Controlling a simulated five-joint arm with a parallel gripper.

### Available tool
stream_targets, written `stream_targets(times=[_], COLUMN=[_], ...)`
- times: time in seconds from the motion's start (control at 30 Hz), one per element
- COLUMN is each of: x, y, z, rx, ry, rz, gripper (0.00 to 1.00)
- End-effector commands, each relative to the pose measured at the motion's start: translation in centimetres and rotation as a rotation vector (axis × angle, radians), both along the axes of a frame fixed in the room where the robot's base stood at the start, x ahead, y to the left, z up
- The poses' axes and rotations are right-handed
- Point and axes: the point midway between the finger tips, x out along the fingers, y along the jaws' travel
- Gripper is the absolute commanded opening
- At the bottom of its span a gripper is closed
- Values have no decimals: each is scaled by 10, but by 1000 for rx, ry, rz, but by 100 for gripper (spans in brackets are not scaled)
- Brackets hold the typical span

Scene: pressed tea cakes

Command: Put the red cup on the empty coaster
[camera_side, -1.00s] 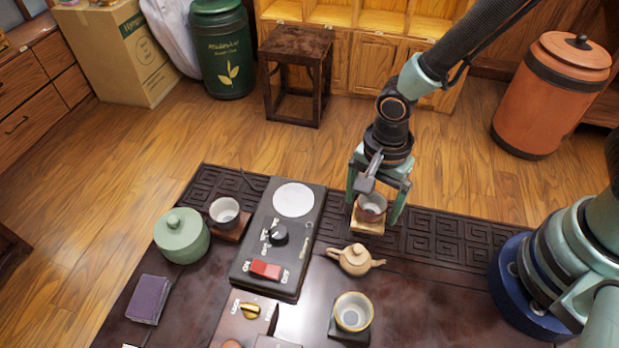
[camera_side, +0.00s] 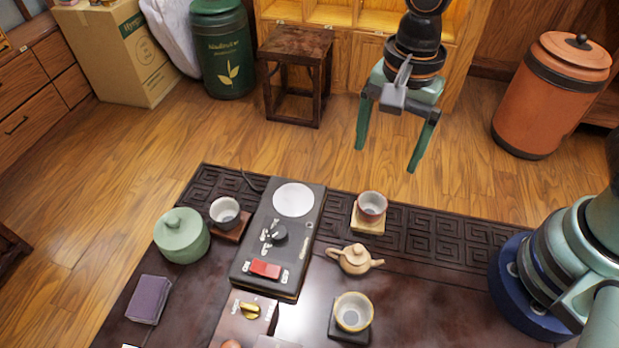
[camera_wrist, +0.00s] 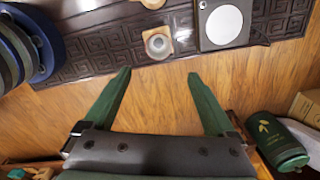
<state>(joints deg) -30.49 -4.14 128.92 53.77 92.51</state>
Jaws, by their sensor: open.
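The red cup (camera_side: 371,206) stands upright on a light wooden coaster (camera_side: 368,227) near the back edge of the table. It also shows in the wrist view (camera_wrist: 157,44), at the top. My gripper (camera_side: 388,160) is open and empty, raised above and behind the cup, apart from it. A grey-white cup (camera_side: 225,211) stands on a brown coaster (camera_side: 233,229) at the left. A yellow-rimmed cup (camera_side: 353,311) stands on a dark coaster (camera_side: 347,335) at the front. All three coasters in view carry a cup.
A black hotplate panel (camera_side: 265,240) with a red switch lies between the cups. A small clay teapot (camera_side: 355,259) is just in front of the red cup. A green lidded jar (camera_side: 182,238) and a purple box (camera_side: 148,299) are at the left.

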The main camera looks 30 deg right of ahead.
Motion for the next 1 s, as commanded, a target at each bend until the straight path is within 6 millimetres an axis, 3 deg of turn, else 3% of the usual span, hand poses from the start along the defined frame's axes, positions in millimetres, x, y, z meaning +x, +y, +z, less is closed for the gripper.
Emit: stream_targets(times=[0.3, 0.6, 0.8, 1.0], x=[22, 20, 16, 16], y=[-75, -141, -158, -159], z=[51, 86, 94, 94], rx=[-7, -202, -283, -290], ry=[-231, -405, -430, -429], rz=[466, 910, 1039, 1056], gripper=[91, 91, 91, 91])
